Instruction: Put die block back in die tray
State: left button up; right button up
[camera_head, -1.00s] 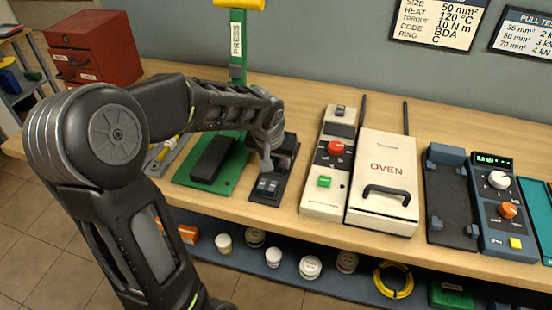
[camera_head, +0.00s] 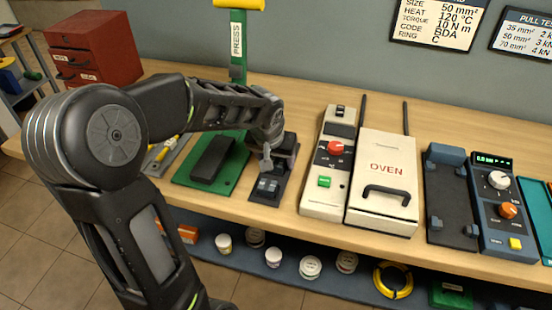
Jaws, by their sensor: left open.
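The die tray (camera_head: 257,194) is a dark tray on the bench, right of the green press base. Small grey die blocks (camera_head: 268,186) sit in its front part; I cannot tell them apart well. My left gripper (camera_head: 266,164) is over the tray, pointing down, its fingertips just behind and above these blocks. It is open, and I see nothing held between the fingers. The gripper and wrist hide part of the tray's back half. My right gripper is not in view.
The green press (camera_head: 238,45) with a dark block on its base (camera_head: 183,175) stands left of the tray. A control box (camera_head: 323,200) and the oven (camera_head: 385,160) stand close on the right. Jars and a yellow coil (camera_head: 393,281) lie on the shelf below.

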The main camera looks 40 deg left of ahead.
pick_arm(q)
jog(key=v, duration=1.2)
jog(key=shift+f, duration=0.1)
